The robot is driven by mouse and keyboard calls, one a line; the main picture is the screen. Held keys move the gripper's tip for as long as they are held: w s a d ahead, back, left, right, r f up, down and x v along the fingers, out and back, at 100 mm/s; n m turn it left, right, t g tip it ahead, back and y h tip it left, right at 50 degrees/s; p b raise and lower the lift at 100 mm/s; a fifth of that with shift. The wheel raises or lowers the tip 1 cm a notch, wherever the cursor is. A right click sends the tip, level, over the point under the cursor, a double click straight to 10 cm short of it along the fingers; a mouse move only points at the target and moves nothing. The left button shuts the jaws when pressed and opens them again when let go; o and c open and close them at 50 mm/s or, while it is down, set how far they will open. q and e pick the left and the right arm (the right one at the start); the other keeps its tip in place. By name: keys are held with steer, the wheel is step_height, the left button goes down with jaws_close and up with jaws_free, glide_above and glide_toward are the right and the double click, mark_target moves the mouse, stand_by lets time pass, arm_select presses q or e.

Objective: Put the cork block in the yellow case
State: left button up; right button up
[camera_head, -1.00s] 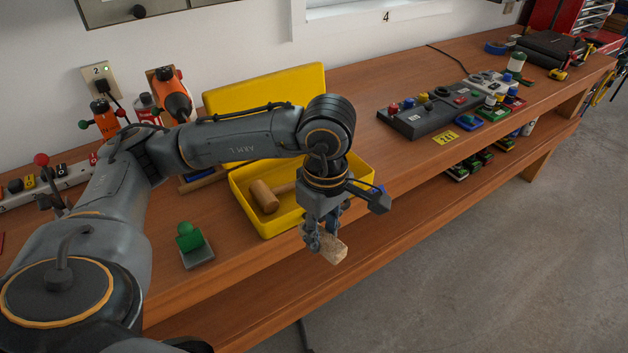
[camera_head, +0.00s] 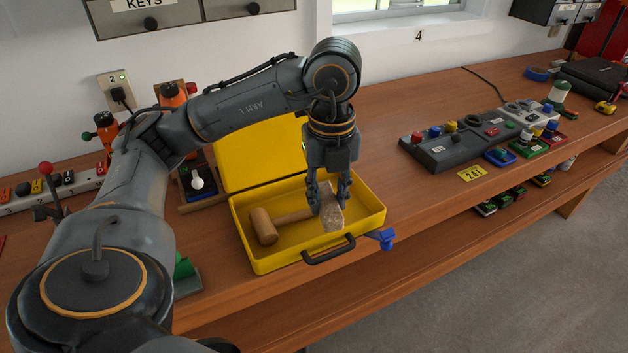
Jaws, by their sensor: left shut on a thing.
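The yellow case (camera_head: 262,262) lies open on the wooden bench, its lid raised at the back and a dark handle on its front. A wooden mallet (camera_head: 263,226) lies inside it, to the left. My left gripper (camera_head: 329,205) points down over the right part of the case, shut on the cork block (camera_head: 333,212). The block is tilted, with its long side near upright, and overlaps the end of the mallet's handle in the view. I cannot tell whether it touches the case floor. My right gripper is not in view.
A blue clamp-like part (camera_head: 384,239) sits by the case's right front corner. A grey control box (camera_head: 452,146) stands further right on the bench (camera_head: 420,220). A green item (camera_head: 184,268) is partly hidden behind my left arm. The bench right of the case is mostly clear.

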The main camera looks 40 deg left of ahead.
arm_select(q)
steer(key=shift+w+a+r+n, duration=0.15)
steer(key=shift+n, duration=0.4)
steer(key=shift+w+a+r+n, duration=0.1)
steer(key=shift+w+n, duration=0.05)
steer(key=shift+n, duration=0.4)
steer(key=shift+w+a, duration=0.1)
steer(key=shift+w, duration=0.15)
steer(key=p, duration=0.2)
glide_above(364, 213)
steer(key=s+a, duration=0.4)
steer(key=s, duration=0.1)
step_height(364, 213, down, 4)
steer(key=shift+n, duration=0.3)
steer(key=w+f, duration=0.2)
steer(key=f, duration=0.1)
steer(key=w+a+f, duration=0.1)
steer(key=f, duration=0.1)
steer(key=shift+w+p, duration=0.35)
steer(key=shift+w, duration=0.05)
steer(key=shift+w+f, duration=0.15)
steer(key=shift+f, duration=0.05)
step_height(364, 213, down, 3)
steer(key=shift+w+p, duration=0.15)
steer(key=shift+p, duration=0.7)
steer(key=shift+f, duration=0.25)
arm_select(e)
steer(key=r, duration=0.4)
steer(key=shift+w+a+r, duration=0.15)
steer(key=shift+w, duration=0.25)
